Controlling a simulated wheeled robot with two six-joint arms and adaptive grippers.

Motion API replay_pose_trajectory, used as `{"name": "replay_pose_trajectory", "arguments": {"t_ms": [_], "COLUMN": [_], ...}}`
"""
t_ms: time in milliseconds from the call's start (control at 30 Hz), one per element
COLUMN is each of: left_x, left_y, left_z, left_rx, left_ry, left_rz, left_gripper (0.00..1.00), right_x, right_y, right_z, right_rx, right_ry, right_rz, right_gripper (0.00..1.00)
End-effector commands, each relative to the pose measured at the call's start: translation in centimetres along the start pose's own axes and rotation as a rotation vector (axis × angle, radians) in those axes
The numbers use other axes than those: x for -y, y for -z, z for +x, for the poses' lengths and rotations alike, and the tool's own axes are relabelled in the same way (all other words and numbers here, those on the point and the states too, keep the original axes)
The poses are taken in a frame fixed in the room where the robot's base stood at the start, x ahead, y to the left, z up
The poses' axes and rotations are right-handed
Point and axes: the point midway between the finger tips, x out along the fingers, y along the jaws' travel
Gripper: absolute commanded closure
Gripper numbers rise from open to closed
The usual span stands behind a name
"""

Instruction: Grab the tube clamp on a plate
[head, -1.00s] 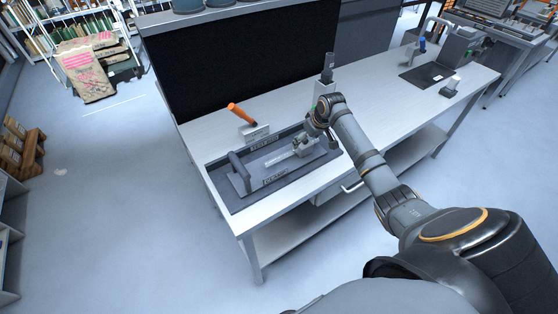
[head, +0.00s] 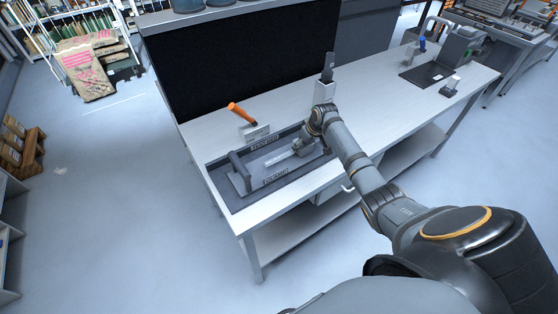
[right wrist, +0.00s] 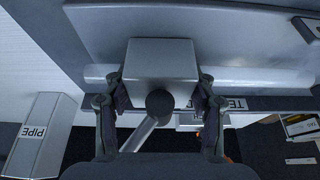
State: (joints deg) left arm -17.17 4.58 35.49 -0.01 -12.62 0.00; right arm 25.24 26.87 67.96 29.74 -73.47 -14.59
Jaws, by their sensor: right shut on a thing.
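My right gripper (head: 304,141) is over the right part of a grey plate (head: 262,171) on the bench. In the right wrist view its two fingers (right wrist: 160,108) are shut on the sides of a metal block, the tube clamp (right wrist: 160,58). A round-ended lever (right wrist: 150,122) comes out between the fingers. A pale tube (right wrist: 245,78) passes across at the block, on both sides of it. In the head view my gripper mostly hides the clamp. My left gripper is not in view.
A block marked PIPE (right wrist: 38,132) shows in the wrist view.

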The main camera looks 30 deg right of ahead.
Motion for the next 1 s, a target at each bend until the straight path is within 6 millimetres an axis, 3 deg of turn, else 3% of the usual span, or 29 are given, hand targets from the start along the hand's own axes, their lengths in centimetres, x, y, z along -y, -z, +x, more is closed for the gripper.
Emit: {"name": "replay_pose_trajectory", "arguments": {"t_ms": [33,133,567,667,900,1000], "left_x": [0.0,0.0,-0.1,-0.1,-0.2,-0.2], "left_y": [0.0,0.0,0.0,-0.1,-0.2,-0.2], "left_z": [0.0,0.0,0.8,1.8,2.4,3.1], "left_rx": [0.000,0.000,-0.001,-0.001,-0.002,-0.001], "left_ry": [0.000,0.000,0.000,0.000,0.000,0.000], "left_rz": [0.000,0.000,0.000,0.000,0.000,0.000], "left_gripper": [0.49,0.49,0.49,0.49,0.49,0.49], "right_x": [0.0,0.0,0.0,-0.1,0.9,1.7], "right_y": [0.0,0.0,0.6,1.3,-1.1,-3.4], "right_z": [0.0,0.0,-1.1,-2.7,-9.9,-12.1], "right_rx": [0.001,0.001,-0.005,-0.008,-0.003,0.007], "right_ry": [0.001,0.001,0.000,-0.002,-0.009,-0.009], "right_rz": [0.001,0.001,-0.001,-0.001,-0.008,-0.010], "right_gripper": [0.86,1.00,1.00,1.00,1.00,1.00]}}
